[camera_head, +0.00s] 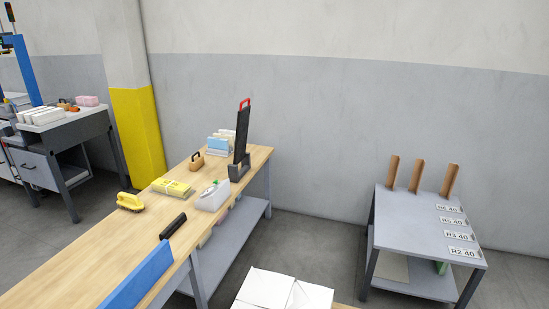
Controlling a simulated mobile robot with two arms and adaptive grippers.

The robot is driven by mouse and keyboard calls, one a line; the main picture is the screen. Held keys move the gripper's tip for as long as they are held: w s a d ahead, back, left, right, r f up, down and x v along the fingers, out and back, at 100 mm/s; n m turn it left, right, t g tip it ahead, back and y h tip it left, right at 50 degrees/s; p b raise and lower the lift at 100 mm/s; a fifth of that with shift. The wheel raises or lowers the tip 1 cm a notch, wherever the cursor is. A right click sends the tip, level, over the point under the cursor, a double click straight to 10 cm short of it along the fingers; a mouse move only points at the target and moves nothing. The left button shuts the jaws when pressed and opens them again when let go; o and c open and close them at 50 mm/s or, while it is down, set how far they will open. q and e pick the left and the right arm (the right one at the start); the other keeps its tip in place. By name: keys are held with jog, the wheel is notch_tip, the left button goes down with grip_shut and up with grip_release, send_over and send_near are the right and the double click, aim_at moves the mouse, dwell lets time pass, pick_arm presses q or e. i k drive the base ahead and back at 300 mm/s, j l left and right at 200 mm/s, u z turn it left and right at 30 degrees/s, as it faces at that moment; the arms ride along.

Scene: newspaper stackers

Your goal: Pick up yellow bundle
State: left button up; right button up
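A flat yellow bundle (172,188) lies on the long wooden table (110,248), around the middle of its length. A yellow brush-like object with a handle (130,201) lies to its left, apart from it, near the table's left edge. A white container (213,195) stands just to its right. Neither of my grippers shows in this view.
A black object (173,226) and a blue bar (138,278) lie nearer on the table. A black upright board (242,131) stands farther back. White stacks (284,290) show at the bottom. A grey rack (418,213) stands right, with open floor between.

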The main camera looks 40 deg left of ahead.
aim_at(169, 187)
jog(key=u, duration=2.3)
jog(key=j+u, duration=0.2)
jog(key=j, duration=0.2)
jog(key=i+j+u, duration=0.2)
jog(key=j, duration=0.15)
jog(key=j+u, duration=0.25)
jog(key=j, duration=0.15)
jog(key=i+j+u, duration=0.2)
jog(key=i+j, duration=0.15)
jog(key=i, duration=0.3)
jog(key=i+j+u, duration=0.25)
jog(key=i, duration=0.4)
jog(key=i+u, duration=0.2)
jog(key=i, duration=0.5)
jog(key=i+z, duration=0.2)
jog(key=i, duration=0.25)
jog(key=i+z, duration=0.25)
jog(key=i, duration=0.25)
jog(key=i+j+z, duration=0.2)
jog(key=i, duration=0.25)
jog(key=i+j+z, duration=0.25)
jog(key=i, duration=0.2)
jog(key=i+l+z, duration=0.25)
jog(key=z, duration=0.2)
jog(key=i+l+z, duration=0.1)
jog(key=i+z, duration=0.8)
jog(key=i+j+z, duration=0.15)
jog(key=i+z, duration=0.2)
jog(key=z, duration=0.15)
